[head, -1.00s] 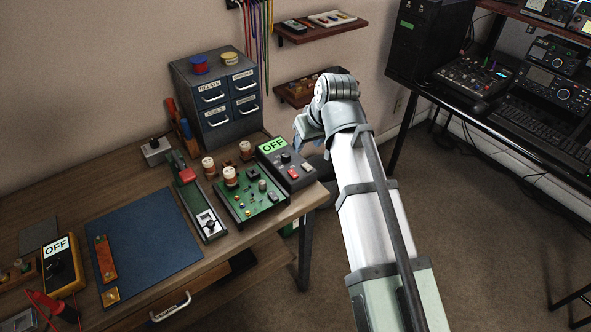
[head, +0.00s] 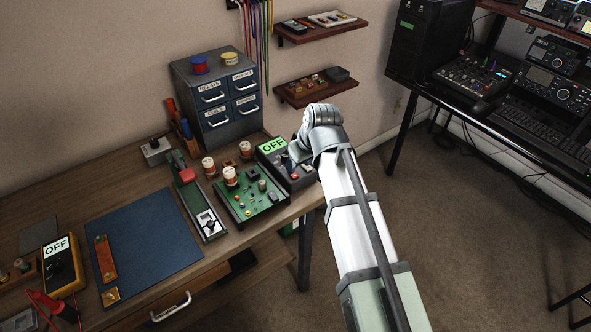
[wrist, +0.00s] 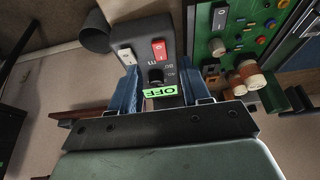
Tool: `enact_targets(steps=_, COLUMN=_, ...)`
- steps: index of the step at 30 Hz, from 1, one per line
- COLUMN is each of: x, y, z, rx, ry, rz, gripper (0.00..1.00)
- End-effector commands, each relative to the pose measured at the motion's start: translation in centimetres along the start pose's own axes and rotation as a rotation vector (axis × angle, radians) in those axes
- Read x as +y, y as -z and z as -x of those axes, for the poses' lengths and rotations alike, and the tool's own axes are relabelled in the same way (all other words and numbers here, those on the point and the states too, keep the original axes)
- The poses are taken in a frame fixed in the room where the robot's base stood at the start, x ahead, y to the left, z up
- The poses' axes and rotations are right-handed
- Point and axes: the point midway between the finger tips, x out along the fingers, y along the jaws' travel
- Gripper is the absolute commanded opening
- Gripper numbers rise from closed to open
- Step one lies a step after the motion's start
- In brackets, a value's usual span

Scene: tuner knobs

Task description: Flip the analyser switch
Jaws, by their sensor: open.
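A dark grey box with a green OFF display (head: 271,146) stands at the desk's right end, likely the analyser. In the wrist view its top carries a red rocker switch (wrist: 158,48), a pale rocker switch (wrist: 126,56), a black knob (wrist: 156,76) and the OFF display (wrist: 160,92). My gripper (head: 294,154) is over this box in the head view and hides part of it. In the wrist view my gripper (wrist: 162,72) is open, its blue fingers either side of the knob and display. Nothing is held. Whether the fingers touch the box I cannot tell.
A green circuit board (head: 247,198) with cylindrical parts stands close left of the box. Left of it are a slide device (head: 197,195), a blue mat (head: 143,245) and a yellow meter (head: 62,268) reading OFF. A drawer cabinet (head: 217,95) stands behind.

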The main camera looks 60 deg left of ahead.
Motion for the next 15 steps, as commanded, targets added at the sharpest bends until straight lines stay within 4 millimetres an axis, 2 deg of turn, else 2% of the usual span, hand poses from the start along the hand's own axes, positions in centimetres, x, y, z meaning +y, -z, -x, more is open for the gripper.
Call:
enact_targets(steps=6, x=0.0, y=0.0, z=-3.1, rx=-0.001, ry=0.001, rz=0.000, gripper=0.47)
enact_targets(steps=15, x=0.0, y=0.0, z=-5.0, rx=0.000, ry=0.000, rz=0.000, gripper=0.47)
